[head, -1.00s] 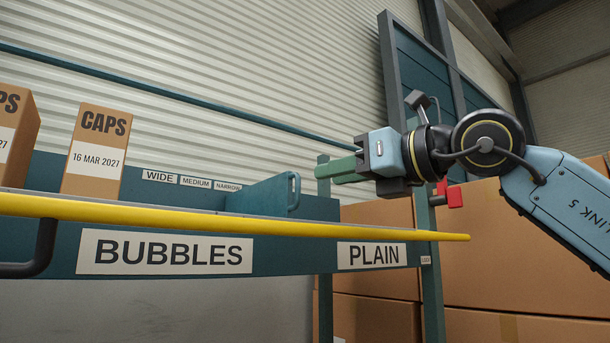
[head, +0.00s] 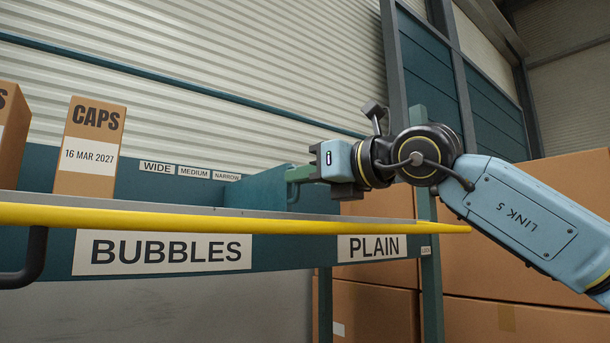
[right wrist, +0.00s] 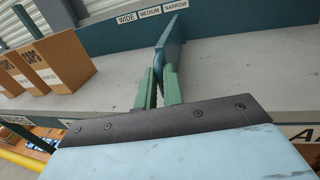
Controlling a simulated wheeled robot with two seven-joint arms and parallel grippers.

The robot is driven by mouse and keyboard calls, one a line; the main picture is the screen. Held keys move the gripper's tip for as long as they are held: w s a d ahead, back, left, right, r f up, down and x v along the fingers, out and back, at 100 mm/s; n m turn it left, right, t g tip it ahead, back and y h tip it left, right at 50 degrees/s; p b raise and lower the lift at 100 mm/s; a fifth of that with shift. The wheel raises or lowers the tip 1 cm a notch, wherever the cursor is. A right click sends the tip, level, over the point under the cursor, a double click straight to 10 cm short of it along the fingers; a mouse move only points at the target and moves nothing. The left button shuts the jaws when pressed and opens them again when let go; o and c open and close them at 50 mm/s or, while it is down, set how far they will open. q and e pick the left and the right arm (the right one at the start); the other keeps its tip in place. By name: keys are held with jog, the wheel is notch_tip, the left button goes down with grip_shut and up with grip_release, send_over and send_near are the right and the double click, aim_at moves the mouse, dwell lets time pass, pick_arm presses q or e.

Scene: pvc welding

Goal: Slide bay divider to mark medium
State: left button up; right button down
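The bay divider (head: 256,190) is a teal upright panel on the shelf. In the right wrist view the divider (right wrist: 174,45) has its far end by the NARROW label (right wrist: 176,6), right of the MEDIUM label (right wrist: 150,12). In the head view the MEDIUM label (head: 194,171) lies left of the divider. My right gripper (head: 292,180) is at the divider's front handle. In the right wrist view its green fingers (right wrist: 160,84) stand apart, one on each side of the handle; firm contact does not show. My left gripper is not in view.
CAPS boxes (head: 90,148) stand on the shelf to the left. A yellow rail (head: 150,219) runs along the shelf front, above the BUBBLES (head: 162,252) and PLAIN (head: 374,247) labels. The shelf surface (right wrist: 118,70) between boxes and divider is clear.

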dwell(0.3)
jog(key=s+a+b, duration=0.4)
jog(key=a+b, duration=0.1)
jog(key=a, duration=0.1)
jog(key=shift+s+a, duration=0.25)
jog(key=shift+s, duration=0.15)
jog(key=c, duration=1.5)
grip_release()
jog(key=shift+c, duration=0.2)
